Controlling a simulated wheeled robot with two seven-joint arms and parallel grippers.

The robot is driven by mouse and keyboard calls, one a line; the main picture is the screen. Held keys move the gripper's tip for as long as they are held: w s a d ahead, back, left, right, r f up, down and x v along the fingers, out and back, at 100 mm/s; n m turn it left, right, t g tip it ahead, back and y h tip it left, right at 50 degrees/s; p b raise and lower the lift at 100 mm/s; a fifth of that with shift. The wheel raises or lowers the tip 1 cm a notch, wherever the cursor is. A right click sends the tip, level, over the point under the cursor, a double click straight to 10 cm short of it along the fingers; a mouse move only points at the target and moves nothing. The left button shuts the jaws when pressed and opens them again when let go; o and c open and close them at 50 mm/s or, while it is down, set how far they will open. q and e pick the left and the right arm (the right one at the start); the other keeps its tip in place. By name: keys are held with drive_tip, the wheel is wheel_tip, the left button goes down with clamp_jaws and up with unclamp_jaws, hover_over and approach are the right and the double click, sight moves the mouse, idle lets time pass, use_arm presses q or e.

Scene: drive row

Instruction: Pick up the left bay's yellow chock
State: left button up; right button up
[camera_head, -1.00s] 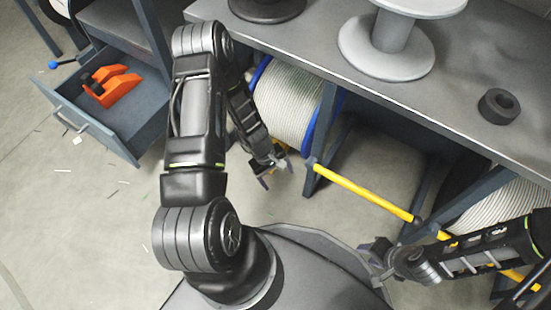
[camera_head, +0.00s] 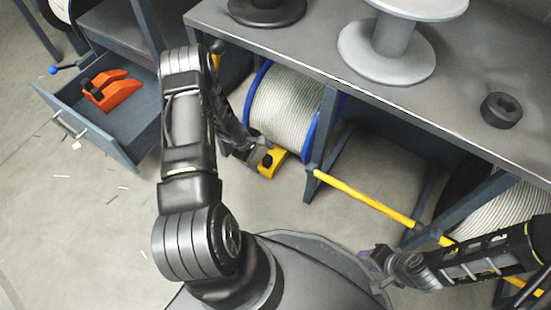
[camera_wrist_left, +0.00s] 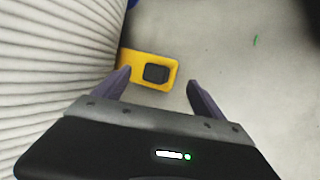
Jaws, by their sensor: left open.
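The yellow chock (camera_head: 269,164) lies on the floor at the foot of the blue-rimmed cable reel (camera_head: 287,107) in the left bay. In the left wrist view the chock (camera_wrist_left: 148,70) shows as a yellow block with a black square part, just beyond the fingertips and left of centre. My left gripper (camera_wrist_left: 160,84) is open and empty, with the reel's windings close on its left. In the head view the left gripper's fingers are largely hidden beside the chock. My right gripper (camera_head: 376,268) is at the lower right, away from the chock; its jaws are too unclear to read.
A yellow bar (camera_head: 365,200) runs low across the neighbouring bay. The grey bench top (camera_head: 300,45) overhangs the reel. An open drawer (camera_head: 120,140) with orange chocks (camera_head: 110,90) stands at the left. The floor in front of the bench is mostly clear.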

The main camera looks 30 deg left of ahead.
sight(272, 161)
use_arm(q)
drive_tip(key=b+x, duration=0.2)
drive_tip(key=x, duration=0.2)
drive_tip(key=shift+f+b, duration=0.25)
drive_tip(key=shift+b, duration=0.15)
drive_tip(key=shift+w+d+f, duration=0.1)
drive_tip(key=shift+d+f, duration=0.05)
drive_tip(key=shift+f, duration=0.15)
drive_tip(key=shift+c, duration=0.2)
clamp_jaws()
idle(0.7)
